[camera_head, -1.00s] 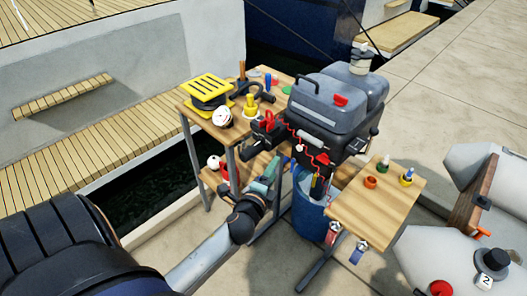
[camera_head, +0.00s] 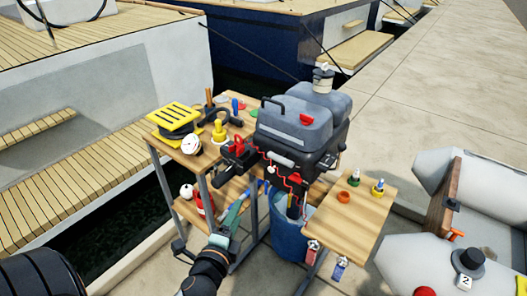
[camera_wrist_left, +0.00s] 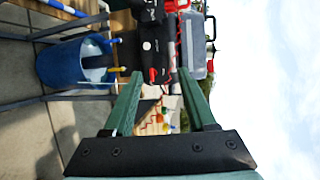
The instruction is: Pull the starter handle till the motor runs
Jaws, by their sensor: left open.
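The outboard motor (camera_head: 296,128) has a grey cowl with a red part on it and stands upright between two benches. A pale bar-shaped handle (camera_head: 282,159), probably the starter handle, sits on its front below the cowl. A red cord hangs nearby. My left gripper (camera_head: 236,213) is below and left of the motor, apart from it. In the left wrist view its green fingers (camera_wrist_left: 160,74) are open with nothing held between them. The motor's dark body (camera_wrist_left: 152,45) shows sideways beyond the fingertips. My right gripper is out of view.
A blue bucket (camera_head: 289,240) stands below the motor. The left bench carries a yellow slatted block (camera_head: 174,120) and several tools. A small wooden table (camera_head: 345,225) stands at right with small coloured items. A grey inflatable boat (camera_head: 408,262) lies at far right.

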